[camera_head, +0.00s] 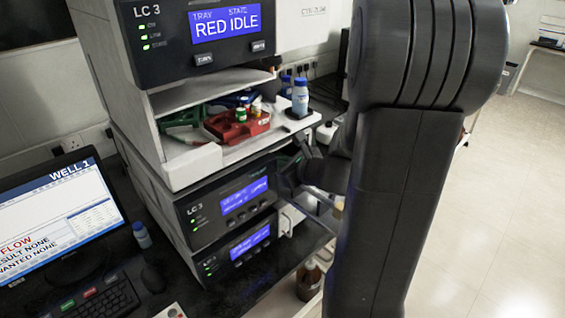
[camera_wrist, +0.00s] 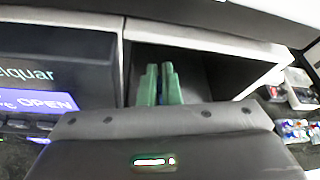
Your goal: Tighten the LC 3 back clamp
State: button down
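The LC 3 stack (camera_head: 161,134) stands left of my arm in the head view, with several modules marked LC 3. My gripper (camera_wrist: 161,84) shows in the wrist view as two green fingers close together, pointing into a dark open compartment (camera_wrist: 195,70). A narrow blue sliver shows between the fingers; I cannot tell whether they grip it. In the head view my gripper (camera_head: 290,168) is dark and partly hidden, beside the lower LC 3 module (camera_head: 226,205). I cannot make out the back clamp in either view.
A display (camera_wrist: 35,102) left of the compartment reads OPEN. A shelf holds a red tray (camera_head: 237,125) and a blue-capped bottle (camera_head: 300,98). A brown bottle (camera_head: 309,279) stands low beside my arm. A monitor (camera_head: 58,222) is at left. The floor at right is clear.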

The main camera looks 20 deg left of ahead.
jog(key=shift+f, duration=0.1)
jog(key=shift+s+a+f+n+b, duration=0.15)
jog(key=shift+n+b, duration=0.15)
jog(key=shift+b, duration=0.75)
jog(key=shift+s+t+b, duration=0.15)
jog(key=shift+t+b, duration=0.25)
jog(key=shift+b, duration=0.15)
jog(key=shift+r, duration=0.2)
jog(key=c, duration=1.6)
grip_release()
jog(key=shift+p, duration=0.5)
